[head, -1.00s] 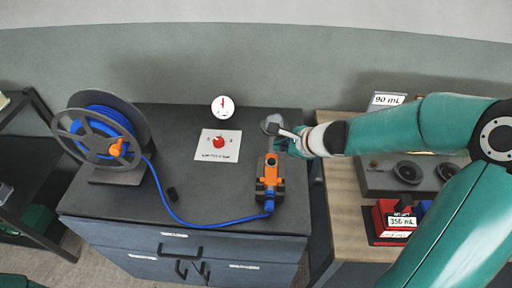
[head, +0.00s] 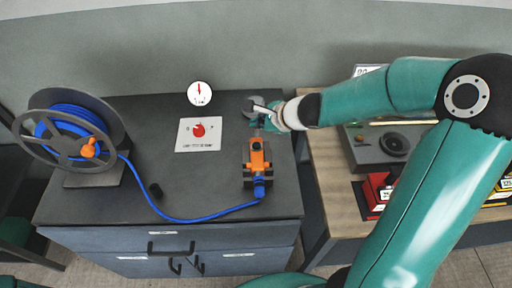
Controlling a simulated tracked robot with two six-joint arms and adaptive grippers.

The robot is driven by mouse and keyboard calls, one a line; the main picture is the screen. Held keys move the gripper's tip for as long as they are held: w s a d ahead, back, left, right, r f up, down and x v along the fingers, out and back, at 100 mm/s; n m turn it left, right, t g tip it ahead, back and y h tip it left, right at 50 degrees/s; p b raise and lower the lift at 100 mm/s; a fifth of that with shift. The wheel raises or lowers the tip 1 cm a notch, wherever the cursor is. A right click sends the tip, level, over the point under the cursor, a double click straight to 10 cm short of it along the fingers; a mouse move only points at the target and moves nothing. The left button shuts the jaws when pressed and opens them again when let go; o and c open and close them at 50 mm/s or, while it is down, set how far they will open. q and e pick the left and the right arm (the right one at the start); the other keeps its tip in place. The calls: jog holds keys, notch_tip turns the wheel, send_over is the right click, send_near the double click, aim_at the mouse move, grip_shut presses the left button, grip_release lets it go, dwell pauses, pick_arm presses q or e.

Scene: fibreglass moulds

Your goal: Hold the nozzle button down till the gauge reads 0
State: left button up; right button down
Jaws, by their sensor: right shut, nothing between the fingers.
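The orange nozzle (head: 257,160) lies in a dark holder on the dark cabinet top, with a blue hose at its near end. A dark round spot, perhaps its button (head: 257,146), shows on its top. My right gripper (head: 258,118) is shut and empty, over the far end of the nozzle, behind that spot and apart from it in the picture. Its height above the nozzle is hard to tell. The round white gauge (head: 200,93) stands at the back of the cabinet. Its red needle points about straight up; the figures are too small to read. My left gripper is out of view.
A hose reel (head: 75,135) stands at the cabinet's left. A wooden table (head: 335,190) with a scale and red box stands right.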

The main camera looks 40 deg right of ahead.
jog(key=b, duration=0.4)
send_over(258, 146)
notch_tip(258, 146, down, 5)
jog(key=shift+f, duration=0.1)
jog(key=shift+f+b, duration=0.6)
jog(key=shift+b, duration=0.05)
dwell(0.5)
jog(key=shift+f, duration=0.1)
jog(key=shift+f+b, duration=0.25)
jog(key=shift+b, duration=0.15)
jog(key=shift+f+b, duration=0.4)
jog(key=shift+b, duration=0.05)
dwell(5.1)
